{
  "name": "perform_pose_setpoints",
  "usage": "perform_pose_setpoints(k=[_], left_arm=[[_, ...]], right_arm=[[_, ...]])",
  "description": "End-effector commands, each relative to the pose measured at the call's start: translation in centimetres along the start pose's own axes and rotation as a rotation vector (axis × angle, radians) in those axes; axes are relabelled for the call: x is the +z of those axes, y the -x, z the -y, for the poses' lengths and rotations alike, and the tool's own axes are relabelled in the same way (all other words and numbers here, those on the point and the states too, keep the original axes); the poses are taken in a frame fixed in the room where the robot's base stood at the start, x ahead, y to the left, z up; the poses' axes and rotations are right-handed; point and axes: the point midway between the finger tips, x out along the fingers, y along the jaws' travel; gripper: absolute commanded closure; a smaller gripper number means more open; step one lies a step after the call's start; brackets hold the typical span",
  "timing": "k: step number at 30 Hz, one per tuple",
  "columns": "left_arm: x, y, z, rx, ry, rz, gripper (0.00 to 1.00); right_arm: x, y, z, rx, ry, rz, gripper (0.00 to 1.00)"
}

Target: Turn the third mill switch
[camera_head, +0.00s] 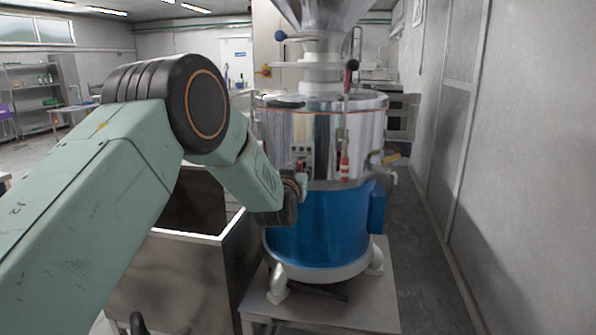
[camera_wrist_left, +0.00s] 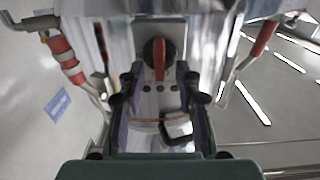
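The mill (camera_head: 318,225) has a steel drum above a blue base. In the left wrist view a red switch handle (camera_wrist_left: 162,58) stands upright on a black round mount, on a steel plate (camera_wrist_left: 178,40) with several small dark dots below it. My left gripper (camera_wrist_left: 158,84) is open, its two dark fingers apart on either side below the switch. Nothing shows clamped between them, and I cannot tell whether they touch the plate. In the head view my left gripper (camera_head: 301,184) is at the drum's front, small and partly hidden by its wrist. My right gripper is not in view.
A steel bin (camera_head: 180,270) stands left of the mill, under my left arm. The mill stands on a low steel platform (camera_head: 365,310). A red-handled lever (camera_head: 350,75) rises from the drum. A grey wall (camera_head: 530,150) runs along the right, with bare floor beside it.

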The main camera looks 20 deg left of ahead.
Motion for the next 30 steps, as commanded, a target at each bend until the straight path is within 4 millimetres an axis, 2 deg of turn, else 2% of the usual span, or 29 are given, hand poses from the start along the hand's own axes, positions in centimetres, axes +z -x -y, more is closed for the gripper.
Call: perform_pose_setpoints(k=[6,18,30], left_arm=[[0.00,-0.01,-0.02,0.000,0.000,0.000,0.67],[-0.02,0.01,-0.03,0.000,0.000,0.000,1.00],[-0.03,0.01,-0.03,0.000,-0.009,0.000,1.00]], right_arm=[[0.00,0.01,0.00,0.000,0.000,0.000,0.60],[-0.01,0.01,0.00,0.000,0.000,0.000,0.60],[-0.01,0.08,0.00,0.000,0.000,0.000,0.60]])
